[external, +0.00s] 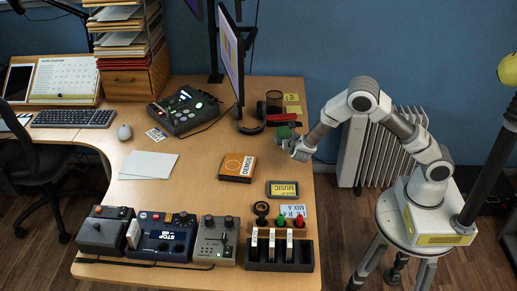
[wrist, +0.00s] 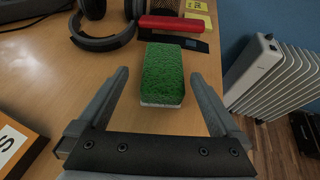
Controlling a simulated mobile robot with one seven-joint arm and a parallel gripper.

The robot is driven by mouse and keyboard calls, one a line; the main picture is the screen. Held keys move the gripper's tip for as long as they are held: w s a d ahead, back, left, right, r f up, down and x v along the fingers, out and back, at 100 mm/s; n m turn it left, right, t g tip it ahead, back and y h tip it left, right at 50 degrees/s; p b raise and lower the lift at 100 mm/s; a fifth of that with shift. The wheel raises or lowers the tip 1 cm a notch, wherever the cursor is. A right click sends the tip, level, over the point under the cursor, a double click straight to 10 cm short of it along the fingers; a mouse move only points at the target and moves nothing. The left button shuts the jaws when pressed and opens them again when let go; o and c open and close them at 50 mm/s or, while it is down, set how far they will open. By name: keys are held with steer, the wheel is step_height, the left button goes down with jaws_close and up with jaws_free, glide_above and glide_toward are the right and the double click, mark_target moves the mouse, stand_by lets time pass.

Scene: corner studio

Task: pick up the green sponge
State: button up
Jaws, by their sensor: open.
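The green sponge (wrist: 163,72) lies on the desk in the wrist view, green side up with a pale layer at its lower edge. In the external view a small green part of the sponge (external: 284,132) shows beside my gripper, which hides the rest. My gripper (wrist: 162,80) is open, with one finger to the left of the sponge and the other to its right. The sponge's near end lies between the fingertips, and gaps show on both sides. My gripper (external: 291,143) is over the desk's right edge area in the external view.
Headphones (wrist: 103,42) lie left of the sponge, and a red object (wrist: 171,24) on a dark base lies just beyond it. An orange and black DEMOS box (external: 238,167) is nearer on the desk. A white radiator (external: 378,150) stands off the desk's right edge.

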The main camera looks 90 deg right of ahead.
mark_target(284, 134)
steer(key=shift+x, duration=0.95)
steer(key=x, duration=0.1)
steer(key=b+x, duration=0.1)
steer(key=x, duration=0.2)
steer(key=shift+s+d+f+b, duration=0.2)
steer(key=shift+d+f+b, duration=0.1)
steer(key=shift+f+b, duration=0.1)
steer(key=shift+w+d, duration=0.1)
steer(key=shift+d, duration=0.2)
steer(key=shift+c, duration=0.2)
steer(key=c, duration=1.2)
